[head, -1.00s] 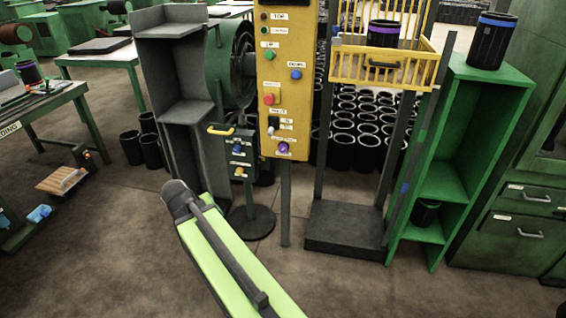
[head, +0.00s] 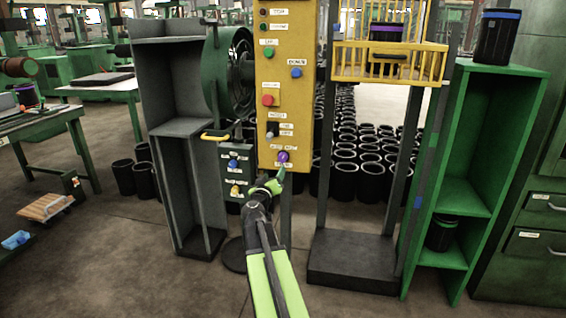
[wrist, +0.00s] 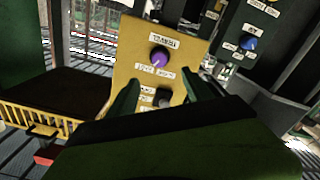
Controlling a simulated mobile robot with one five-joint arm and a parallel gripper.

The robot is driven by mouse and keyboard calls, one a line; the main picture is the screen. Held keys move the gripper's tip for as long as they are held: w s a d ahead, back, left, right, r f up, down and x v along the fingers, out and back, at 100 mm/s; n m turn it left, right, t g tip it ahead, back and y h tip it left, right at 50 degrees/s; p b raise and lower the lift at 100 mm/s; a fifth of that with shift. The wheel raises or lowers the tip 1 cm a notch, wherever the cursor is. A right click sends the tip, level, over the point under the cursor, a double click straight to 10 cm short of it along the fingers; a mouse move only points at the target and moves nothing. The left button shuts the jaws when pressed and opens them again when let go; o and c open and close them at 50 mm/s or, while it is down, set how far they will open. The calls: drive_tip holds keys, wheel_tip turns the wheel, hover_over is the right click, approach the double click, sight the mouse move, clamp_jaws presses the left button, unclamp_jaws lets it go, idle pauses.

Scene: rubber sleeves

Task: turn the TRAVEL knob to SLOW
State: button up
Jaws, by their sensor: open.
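The purple TRAVEL knob (head: 283,157) sits at the bottom of the yellow control panel (head: 264,120). In the wrist view, which is roughly upside down, the knob (wrist: 160,57) shows with a label above it and two small labels below. Its pointer direction is too small to tell. My gripper (head: 272,184) is just below and left of the knob in the head view. In the wrist view the two green fingers of my gripper (wrist: 160,88) stand apart, with the panel's lower end beyond them. The fingers appear short of the knob, and nothing is between them.
A dark selector (head: 271,134) and a red button (head: 268,100) are higher on the panel. A small dark panel (head: 236,172) with blue and yellow knobs stands close left. A yellow cage (head: 420,64) on posts and a green shelf (head: 478,74) stand right.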

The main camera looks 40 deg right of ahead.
sight(282, 160)
drive_tip(key=x, duration=1.4)
clamp_jaws()
drive_tip(key=shift+d, duration=0.15)
